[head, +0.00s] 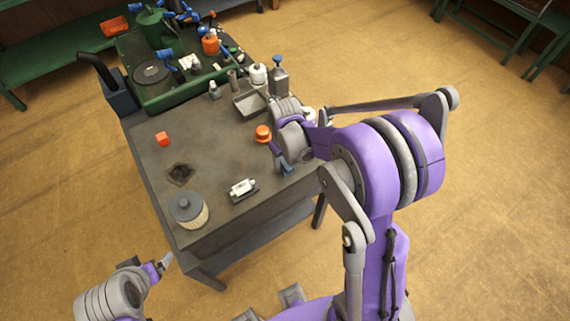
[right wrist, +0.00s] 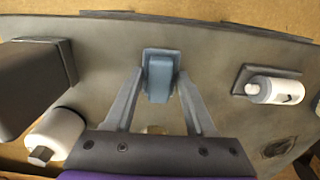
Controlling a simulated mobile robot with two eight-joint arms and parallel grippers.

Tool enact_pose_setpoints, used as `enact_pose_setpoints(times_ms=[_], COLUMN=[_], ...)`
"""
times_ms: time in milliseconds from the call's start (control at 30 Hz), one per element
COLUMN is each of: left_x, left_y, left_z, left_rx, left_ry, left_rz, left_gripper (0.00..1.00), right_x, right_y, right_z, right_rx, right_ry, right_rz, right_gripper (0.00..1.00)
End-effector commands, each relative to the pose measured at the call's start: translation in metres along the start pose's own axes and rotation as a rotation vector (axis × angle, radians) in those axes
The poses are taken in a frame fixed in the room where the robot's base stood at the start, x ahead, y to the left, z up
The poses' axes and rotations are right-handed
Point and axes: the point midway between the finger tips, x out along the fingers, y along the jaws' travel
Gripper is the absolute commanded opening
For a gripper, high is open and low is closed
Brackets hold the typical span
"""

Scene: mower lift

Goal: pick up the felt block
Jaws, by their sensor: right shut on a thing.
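The felt block appears as a blue-grey block (right wrist: 159,80) in the right wrist view, between the tips of my right gripper (right wrist: 157,82). The two grey fingers are shut on its sides. Whether the block touches the bench or hangs just above it, I cannot tell. In the head view my right gripper (head: 284,163) is low over the right edge of the grey bench (head: 215,150), and the arm partly hides it. My left gripper (head: 164,264) is at the lower left, off the bench's front corner; its finger gap is unclear.
A white cylinder on a dark plate (head: 243,188), a ribbed dark-lidded canister (head: 189,209), a dark square patch (head: 181,174), a small orange block (head: 162,139) and an orange-capped item (head: 263,132) are on the bench. A metal tray (head: 250,103) and bottles stand farther back.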

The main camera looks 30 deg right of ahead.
Motion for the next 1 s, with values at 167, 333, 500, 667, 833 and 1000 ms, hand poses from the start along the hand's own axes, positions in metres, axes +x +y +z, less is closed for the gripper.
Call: enact_pose_setpoints(times_ms=[167,333,500,667,833,1000], left_x=[0.0,-0.002,-0.005,-0.006,-0.007,-0.007], left_y=[0.0,0.0,0.0,0.0,0.0,0.0], left_z=[0.0,-0.002,-0.005,-0.007,-0.008,-0.008], left_rx=[0.0,0.0,0.0,0.0,0.0,0.0], left_ry=[0.0,0.002,0.005,0.007,0.007,0.007], left_rz=[0.0,0.0,0.0,0.0,0.0,0.0], left_gripper=[0.92,0.92,0.92,0.92,0.92,0.92], right_x=[-0.002,-0.024,-0.06,-0.086,-0.099,-0.1], right_y=[0.0,0.0,0.0,0.0,0.0,0.0], right_z=[0.0,0.0,0.0,0.0,0.0,0.0], right_rx=[0.0,0.0,0.0,0.0,0.0,0.0], right_ry=[0.0,0.001,0.001,0.0,0.0,0.0], right_rz=[0.0,0.0,0.0,0.0,0.0,0.0], right_gripper=[0.0,0.0,0.0,0.0,0.0,0.0])
